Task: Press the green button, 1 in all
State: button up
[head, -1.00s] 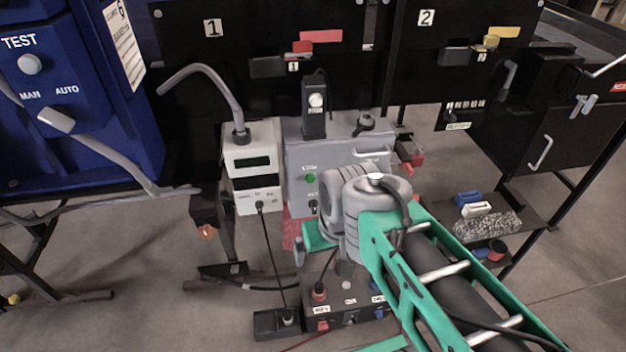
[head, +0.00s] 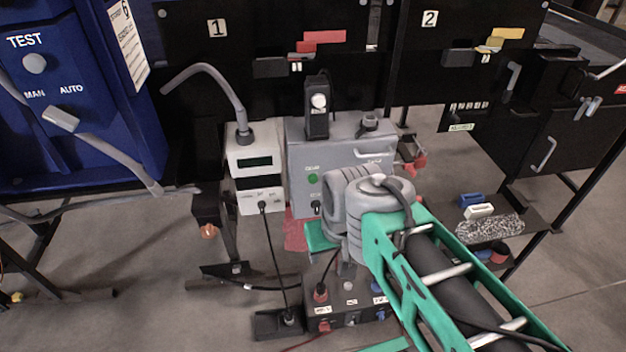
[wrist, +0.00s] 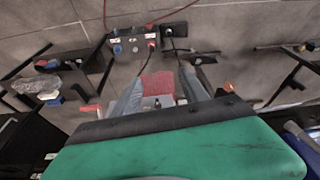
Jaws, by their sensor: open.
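The green button (head: 313,179) is a small round button on the front of a grey metal box (head: 300,150), left of centre in the head view. It is unobstructed there. My gripper's green housing (head: 320,236) is below and slightly right of the button, beside my grey wrist joint; its fingertips are hidden in this view. In the wrist view my gripper (wrist: 160,84) is open, with two blue-grey fingers apart and a red patch between them. I cannot make out the green button in the wrist view.
A white meter (head: 256,165) with a dark display stands left of the grey box. A black socket box (head: 350,300) with cables lies below my gripper. A blue TEST panel (head: 70,120) is at far left. A low shelf (head: 535,222) with small blocks is at right.

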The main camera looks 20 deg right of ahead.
aim_at(312, 179)
jog(key=k, duration=1.35)
jog(key=u, duration=0.45)
jog(key=i, duration=0.65)
jog(key=u, duration=0.4)
jog(key=i, duration=1.1)
jog(key=z, duration=0.5)
